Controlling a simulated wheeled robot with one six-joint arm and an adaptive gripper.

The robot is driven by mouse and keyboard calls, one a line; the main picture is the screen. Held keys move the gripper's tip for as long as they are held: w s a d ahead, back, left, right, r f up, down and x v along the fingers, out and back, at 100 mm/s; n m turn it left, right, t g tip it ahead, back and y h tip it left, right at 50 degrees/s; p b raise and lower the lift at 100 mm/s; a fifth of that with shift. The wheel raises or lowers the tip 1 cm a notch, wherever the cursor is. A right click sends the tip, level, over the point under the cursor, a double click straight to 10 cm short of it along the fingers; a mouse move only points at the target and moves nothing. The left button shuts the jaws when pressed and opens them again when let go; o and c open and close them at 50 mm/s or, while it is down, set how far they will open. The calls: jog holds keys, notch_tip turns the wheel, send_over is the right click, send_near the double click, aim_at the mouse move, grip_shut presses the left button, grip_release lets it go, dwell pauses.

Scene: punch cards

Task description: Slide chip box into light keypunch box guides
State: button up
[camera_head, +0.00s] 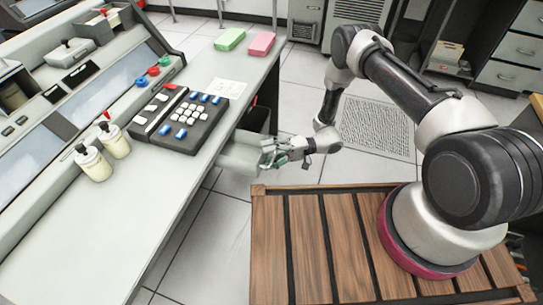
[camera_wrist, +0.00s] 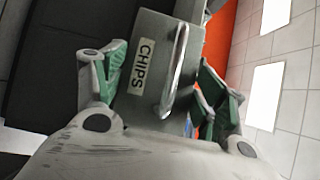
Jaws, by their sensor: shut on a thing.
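The grey chip box (camera_head: 243,154) is at the right side of the light keypunch desk (camera_head: 190,130), below its top. In the wrist view the box (camera_wrist: 150,83) shows its front, with a "CHIPS" label and a metal bar handle (camera_wrist: 175,70). My gripper (camera_head: 281,152) is at the box's near end. In the wrist view my gripper's (camera_wrist: 160,92) green-padded fingers are on either side of the box front, shut on the box. The guides are not clearly visible, and I cannot tell how far the box sits in them.
A button keypad (camera_head: 181,118), two cream jars (camera_head: 103,152), and green (camera_head: 230,39) and pink (camera_head: 262,44) blocks are on the desk. A wooden slatted deck (camera_head: 310,240) is in front. Tiled floor is open between desk and deck. An orange panel (camera_wrist: 239,40) is beside the box.

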aim_at(233, 152)
jog(key=shift+a, duration=0.2)
jog(key=shift+w+a, duration=0.4)
jog(key=shift+a, duration=0.7)
jog(key=shift+w+a, duration=0.45)
jog(key=shift+a, duration=0.6)
jog(key=shift+w+a, duration=0.4)
jog(key=shift+a, duration=0.7)
jog(key=shift+a, duration=0.15)
jog(key=shift+w+a, duration=0.35)
jog(key=shift+a, duration=0.55)
jog(key=shift+w+a, duration=0.3)
jog(key=shift+a, duration=0.55)
jog(key=shift+w+a, duration=0.35)
jog(key=shift+a, duration=0.55)
jog(key=shift+a, duration=0.15)
